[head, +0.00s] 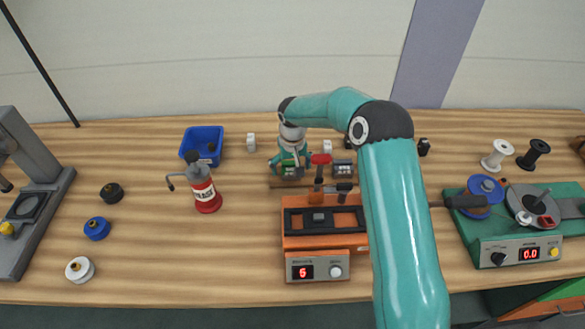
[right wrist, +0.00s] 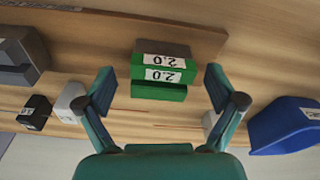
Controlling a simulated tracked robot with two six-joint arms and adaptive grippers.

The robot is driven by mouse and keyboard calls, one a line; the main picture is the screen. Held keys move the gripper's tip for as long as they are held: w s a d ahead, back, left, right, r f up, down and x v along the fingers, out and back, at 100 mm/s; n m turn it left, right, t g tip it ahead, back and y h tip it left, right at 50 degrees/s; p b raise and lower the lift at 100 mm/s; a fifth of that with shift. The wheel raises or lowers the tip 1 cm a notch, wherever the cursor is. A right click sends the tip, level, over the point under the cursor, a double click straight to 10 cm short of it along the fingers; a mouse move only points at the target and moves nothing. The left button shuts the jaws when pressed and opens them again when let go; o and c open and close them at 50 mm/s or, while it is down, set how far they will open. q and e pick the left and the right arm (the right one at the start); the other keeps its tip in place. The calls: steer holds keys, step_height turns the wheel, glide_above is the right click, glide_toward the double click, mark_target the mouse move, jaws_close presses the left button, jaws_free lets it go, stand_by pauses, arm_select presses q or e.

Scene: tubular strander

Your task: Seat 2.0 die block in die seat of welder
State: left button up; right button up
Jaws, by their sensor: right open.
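The 2.0 die block (right wrist: 159,90) is green with white labels reading 2.0, upside down in the right wrist view. My forearm covers the welder's right side. My left gripper is not in view.
A blue bin (head: 203,142) and red torch (head: 205,193) stand left of the gripper. Small blocks (head: 251,142) stand near the back. A dark grey block (head: 343,168) is close on the right. A green machine (head: 520,245) is at right. Bench between torch and welder is clear.

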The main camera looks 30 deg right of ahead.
steer(key=c, duration=1.6)
jaws_close()
steer(key=shift+r, duration=0.15)
